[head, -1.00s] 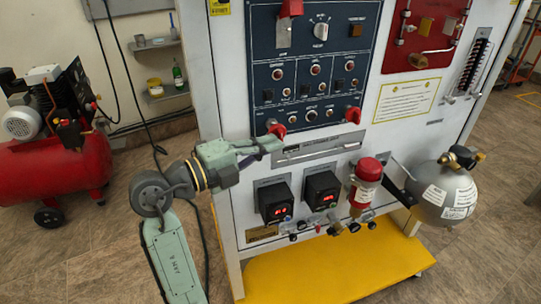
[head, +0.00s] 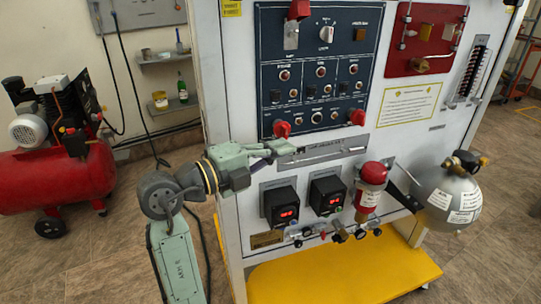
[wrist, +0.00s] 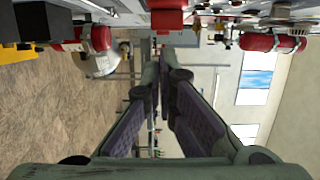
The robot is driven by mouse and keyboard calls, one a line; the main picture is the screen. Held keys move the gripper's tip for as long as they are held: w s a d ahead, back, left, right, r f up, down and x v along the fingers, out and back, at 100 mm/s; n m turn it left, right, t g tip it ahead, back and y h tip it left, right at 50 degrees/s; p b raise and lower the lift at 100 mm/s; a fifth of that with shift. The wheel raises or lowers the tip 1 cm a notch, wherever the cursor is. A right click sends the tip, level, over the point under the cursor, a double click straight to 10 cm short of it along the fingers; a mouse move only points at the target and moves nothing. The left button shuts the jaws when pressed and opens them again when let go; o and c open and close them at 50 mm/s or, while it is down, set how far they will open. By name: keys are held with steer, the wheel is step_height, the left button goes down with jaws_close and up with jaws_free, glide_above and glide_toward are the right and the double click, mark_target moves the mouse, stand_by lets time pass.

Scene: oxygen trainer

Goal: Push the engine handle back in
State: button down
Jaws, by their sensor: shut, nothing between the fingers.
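A long silver pull handle (head: 328,155) runs across a labelled plate on the white panel, below the blue control panel. I cannot tell for certain that it is the engine handle. Two red knobs, left (head: 282,129) and right (head: 357,117), stick out just above it. My gripper (head: 290,147) is shut and empty, in front of the handle's left end and just under the left red knob. It covers that end, and I cannot tell whether it touches. In the wrist view my gripper's fingers (wrist: 162,75) point forward with nothing held.
A yellow base (head: 340,270) juts out underneath. A red compressor (head: 60,180) stands at left. The floor between is clear.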

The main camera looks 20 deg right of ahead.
steer(key=b+v, duration=0.2)
steer(key=v, duration=0.8)
steer(key=shift+s+b, duration=0.25)
steer(key=shift+b, duration=0.1)
